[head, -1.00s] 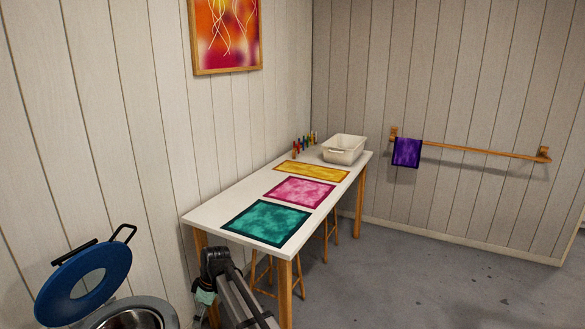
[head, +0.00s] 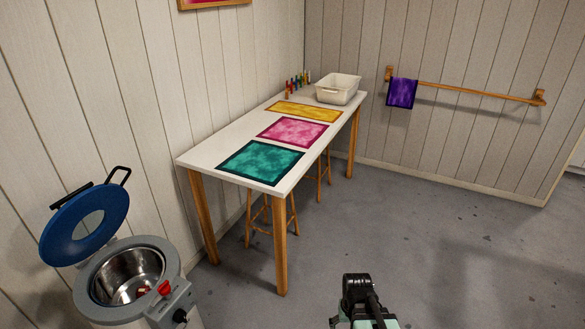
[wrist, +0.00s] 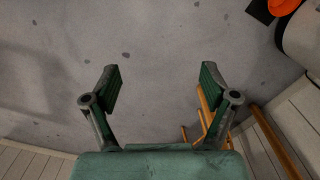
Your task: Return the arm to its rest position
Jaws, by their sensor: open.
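My gripper (wrist: 160,88) is open and empty in the wrist view, with its two green-padded fingers spread wide over bare grey floor. In the head view the end of my arm (head: 362,298) shows at the bottom edge, right of the worktable and clear of it. Its fingertips cannot be made out there.
The white worktable (head: 200,152) carries teal (head: 260,162), pink (head: 292,131) and yellow (head: 303,111) cloths and a white tub (head: 338,90). A steel pot (head: 128,275) with its blue lid (head: 85,225) raised stands at left. A purple cloth (head: 401,93) hangs on the wooden rail (head: 470,91). Floor at right is clear.

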